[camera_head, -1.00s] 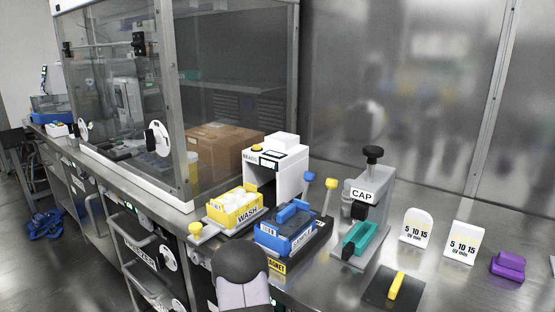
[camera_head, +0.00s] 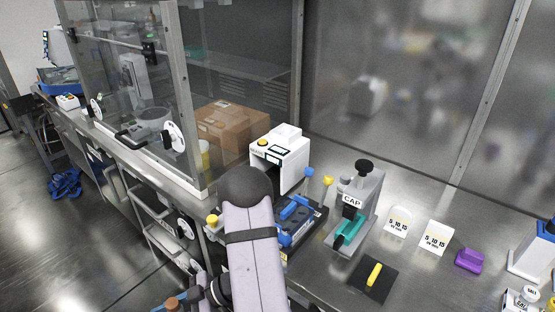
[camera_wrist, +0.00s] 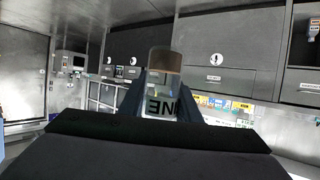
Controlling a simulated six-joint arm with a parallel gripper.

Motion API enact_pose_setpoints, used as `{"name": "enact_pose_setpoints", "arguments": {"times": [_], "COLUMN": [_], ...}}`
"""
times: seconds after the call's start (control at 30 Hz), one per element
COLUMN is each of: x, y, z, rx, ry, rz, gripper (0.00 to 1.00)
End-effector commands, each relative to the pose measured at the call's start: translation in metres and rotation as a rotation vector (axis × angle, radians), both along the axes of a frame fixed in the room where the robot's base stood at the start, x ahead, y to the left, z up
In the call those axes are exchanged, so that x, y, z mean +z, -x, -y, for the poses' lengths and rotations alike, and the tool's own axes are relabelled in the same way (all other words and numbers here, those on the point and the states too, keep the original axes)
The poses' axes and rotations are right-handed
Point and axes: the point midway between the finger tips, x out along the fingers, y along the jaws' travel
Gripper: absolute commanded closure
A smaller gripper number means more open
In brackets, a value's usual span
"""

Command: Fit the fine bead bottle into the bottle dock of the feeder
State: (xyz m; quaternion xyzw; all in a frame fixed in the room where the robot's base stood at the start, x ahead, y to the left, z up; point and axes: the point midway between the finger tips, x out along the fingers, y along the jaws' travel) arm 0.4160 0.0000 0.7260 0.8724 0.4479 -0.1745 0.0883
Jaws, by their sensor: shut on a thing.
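In the wrist view a clear bottle (camera_wrist: 161,103) with a brownish end (camera_wrist: 165,60) and a label showing part of the word FINE stands between the two fingers of my gripper (camera_wrist: 164,94). The gripper is shut on it, and the lettering looks turned over. The feeder (camera_head: 281,158) is a white box with a yellow button and small display on the bench in the head view. Its lower front is partly hidden by my arm, and I cannot make out the bottle dock. My gripper and the bottle do not show in the head view.
A black-and-blue magnet rack (camera_head: 298,225) and a capping stand (camera_head: 358,205) are right of my arm. A dark pad with a yellow bar (camera_head: 374,274), white timer cards (camera_head: 398,221) and a purple block (camera_head: 469,260) lie farther right. A glass enclosure (camera_head: 120,75) stands left.

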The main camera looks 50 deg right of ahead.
Motion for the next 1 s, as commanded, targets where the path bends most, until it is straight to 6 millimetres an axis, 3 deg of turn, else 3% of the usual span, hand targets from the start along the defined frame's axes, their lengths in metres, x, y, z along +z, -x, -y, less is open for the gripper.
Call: {"name": "enact_pose_setpoints", "arguments": {"times": [0.03, 0.67, 0.87, 1.0], "x": [0.025, 0.169, 0.212, 0.238], "y": [0.000, -0.003, -0.009, -0.018], "z": [0.000, 0.009, 0.022, 0.041], "rx": [-0.001, -0.021, -0.046, -0.084], "ry": [0.000, 0.001, 0.001, 0.001], "rz": [0.000, 0.001, 0.001, 0.002], "gripper": [0.93, 0.93, 0.93, 0.93]}}
